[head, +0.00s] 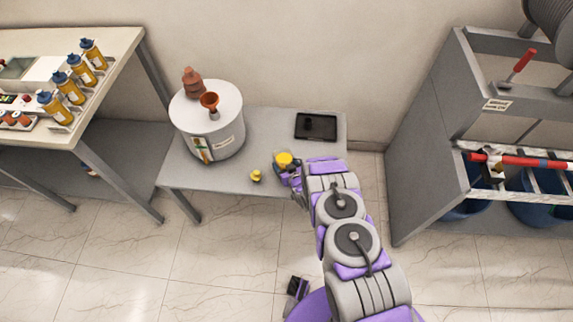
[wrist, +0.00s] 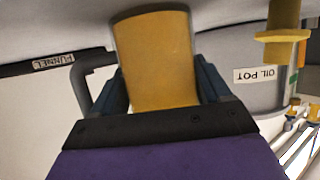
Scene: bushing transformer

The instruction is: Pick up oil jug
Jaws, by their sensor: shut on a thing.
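The yellow oil jug (head: 284,158) is at the front edge of the small grey table in the head view. My gripper (head: 287,168) is shut on it. In the wrist view the jug's yellow body (wrist: 155,62) fills the space between the two dark fingers of my gripper (wrist: 160,85). I cannot tell whether the jug touches the table.
A small yellow piece (head: 256,176) stands on the grey table (head: 215,180), left of the jug. A black tray (head: 316,126) lies behind right. A grey rack (head: 430,150) stands right.

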